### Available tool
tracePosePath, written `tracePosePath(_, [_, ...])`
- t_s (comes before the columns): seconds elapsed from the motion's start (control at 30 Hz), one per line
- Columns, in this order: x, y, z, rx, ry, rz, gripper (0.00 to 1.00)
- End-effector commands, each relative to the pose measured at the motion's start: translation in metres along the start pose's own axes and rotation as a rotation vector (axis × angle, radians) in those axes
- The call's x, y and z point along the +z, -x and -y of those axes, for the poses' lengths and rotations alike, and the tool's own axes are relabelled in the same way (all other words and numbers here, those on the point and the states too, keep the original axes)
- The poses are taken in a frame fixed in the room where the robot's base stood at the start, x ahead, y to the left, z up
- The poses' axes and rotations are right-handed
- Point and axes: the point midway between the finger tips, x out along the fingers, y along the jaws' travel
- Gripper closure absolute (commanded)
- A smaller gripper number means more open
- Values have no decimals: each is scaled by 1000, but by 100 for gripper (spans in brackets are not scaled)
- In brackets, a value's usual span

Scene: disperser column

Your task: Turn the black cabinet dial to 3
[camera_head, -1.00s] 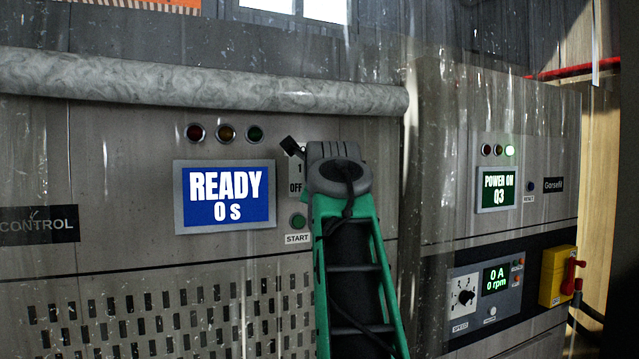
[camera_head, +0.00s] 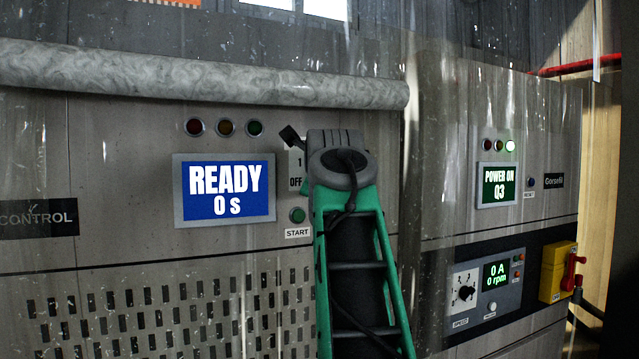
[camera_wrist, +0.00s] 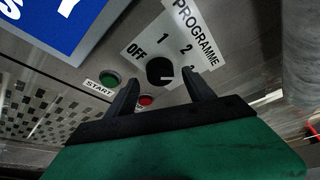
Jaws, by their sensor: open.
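The black cabinet dial (camera_wrist: 160,71) is a round knob on a white PROGRAMME plate (camera_wrist: 135,42) with OFF, 1, 2 and a partly covered 3. Its white mark points right in the wrist view, roughly toward the 3. My gripper (camera_wrist: 160,80) is open, with one dark finger on each side of the dial. I cannot tell whether the fingers touch it.
A green START button (camera_head: 297,215) and a blue READY 0 s display (camera_head: 229,192) are left of my arm. A red button (camera_wrist: 145,100) sits below the dial. A second cabinet with a SPEED knob (camera_head: 464,293) and a yellow-red switch (camera_head: 560,273) stands right.

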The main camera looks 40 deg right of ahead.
Motion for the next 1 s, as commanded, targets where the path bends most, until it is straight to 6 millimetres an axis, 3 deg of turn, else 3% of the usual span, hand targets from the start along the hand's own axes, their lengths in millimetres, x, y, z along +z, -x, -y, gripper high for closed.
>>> tracePosePath(0.1, [-2,27,-3,-4,0,2,38])
tracePosePath(0.3, [-1,55,-2,-1,0,0,38])
tracePosePath(0.77, [0,58,0,0,28,0,38])
tracePosePath(0.87, [0,58,-1,0,184,0,38])
tracePosePath(1.0, [-2,58,-4,12,635,-3,38])
